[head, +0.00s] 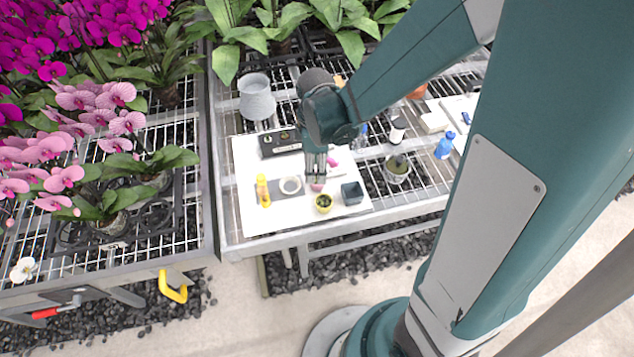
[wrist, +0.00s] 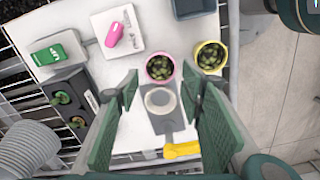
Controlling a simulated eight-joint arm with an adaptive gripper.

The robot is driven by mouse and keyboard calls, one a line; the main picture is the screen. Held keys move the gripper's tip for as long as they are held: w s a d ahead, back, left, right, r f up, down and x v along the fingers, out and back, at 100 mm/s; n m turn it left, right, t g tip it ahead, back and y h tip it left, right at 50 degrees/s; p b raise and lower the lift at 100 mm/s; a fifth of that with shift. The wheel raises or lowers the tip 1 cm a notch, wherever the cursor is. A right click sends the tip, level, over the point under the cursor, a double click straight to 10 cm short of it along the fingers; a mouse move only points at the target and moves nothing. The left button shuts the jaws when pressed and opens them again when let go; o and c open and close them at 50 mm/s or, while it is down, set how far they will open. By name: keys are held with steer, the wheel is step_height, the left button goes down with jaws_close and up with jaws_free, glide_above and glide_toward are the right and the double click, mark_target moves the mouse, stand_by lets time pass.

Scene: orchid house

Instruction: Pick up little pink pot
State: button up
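The little pink pot (wrist: 150,72) holds a small dark green plant. It stands upright on the white board (wrist: 125,65) in the wrist view, beyond and between my fingers. In the head view only part of the pink pot (head: 317,187) shows, just below my fingers. My gripper (wrist: 160,78) is open with its two green fingers spread wide and nothing between them. In the head view my gripper (head: 316,178) points down over the board. Whether the fingertips have reached the pot's height is hard to tell.
A yellow pot (head: 323,207) stands close right of the pink pot, with a dark square pot (head: 352,195) beyond. A black tray (head: 280,144) and large grey pot (head: 256,97) stand behind.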

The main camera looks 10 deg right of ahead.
steer(key=shift+f, duration=0.9)
steer(key=shift+d+f+b, duration=0.15)
steer(key=shift+f+b, duration=0.95)
steer(key=shift+f, duration=1.5)
steer(key=c, duration=0.7)
